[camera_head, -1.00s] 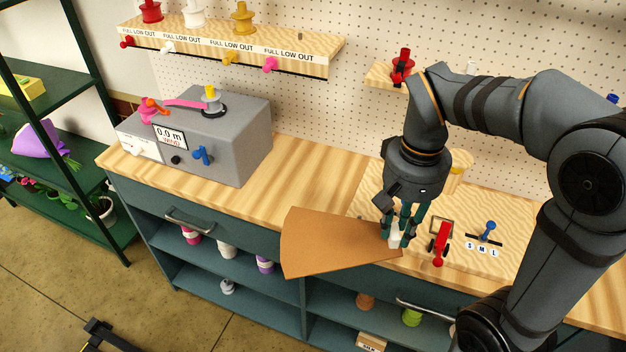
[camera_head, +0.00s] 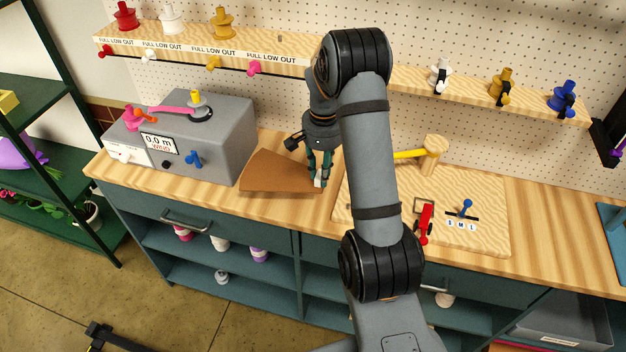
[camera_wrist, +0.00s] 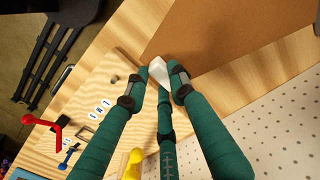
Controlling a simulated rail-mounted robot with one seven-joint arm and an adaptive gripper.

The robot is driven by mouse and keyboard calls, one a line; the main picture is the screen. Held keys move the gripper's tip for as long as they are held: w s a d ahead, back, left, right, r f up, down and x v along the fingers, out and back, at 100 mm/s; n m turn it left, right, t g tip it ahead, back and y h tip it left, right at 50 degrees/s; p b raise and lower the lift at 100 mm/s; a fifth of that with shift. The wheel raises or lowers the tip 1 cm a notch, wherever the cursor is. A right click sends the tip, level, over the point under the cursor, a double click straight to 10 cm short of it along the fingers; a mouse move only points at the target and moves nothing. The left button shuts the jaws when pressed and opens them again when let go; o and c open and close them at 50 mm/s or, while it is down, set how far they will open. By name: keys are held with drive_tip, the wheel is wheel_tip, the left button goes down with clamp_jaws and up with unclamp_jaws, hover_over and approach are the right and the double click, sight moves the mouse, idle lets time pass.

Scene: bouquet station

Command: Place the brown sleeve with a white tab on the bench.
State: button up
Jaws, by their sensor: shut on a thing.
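The brown sleeve (camera_head: 276,176) is a flat, fan-shaped sheet over the wooden bench (camera_head: 222,203), just right of the grey machine. Its white tab (camera_head: 318,182) is at its narrow right end. My gripper (camera_head: 319,181) is shut on the tab. In the wrist view the brown sleeve (camera_wrist: 215,32) stretches away beyond the fingers, and the white tab (camera_wrist: 159,72) sits between the green fingertips. I cannot tell for sure whether the sleeve touches the bench. My arm hides part of the bench to the right.
The grey machine (camera_head: 205,135) with a dial stands close to the sleeve's left. A raised wooden board (camera_head: 480,238) with a red lever (camera_head: 424,222) and a blue lever (camera_head: 466,208) lies to the right. A shelf (camera_head: 290,67) of coloured spools hangs behind.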

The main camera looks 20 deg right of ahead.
wheel_tip(320, 180, down, 5)
drive_tip(key=shift+f+p, duration=0.1)
drive_tip(key=shift+p, duration=0.5)
drive_tip(key=shift+f, duration=0.3)
drive_tip(key=shift+f, duration=0.1)
drive_tip(key=o, duration=0.8)
drive_tip(key=shift+o, duration=0.6)
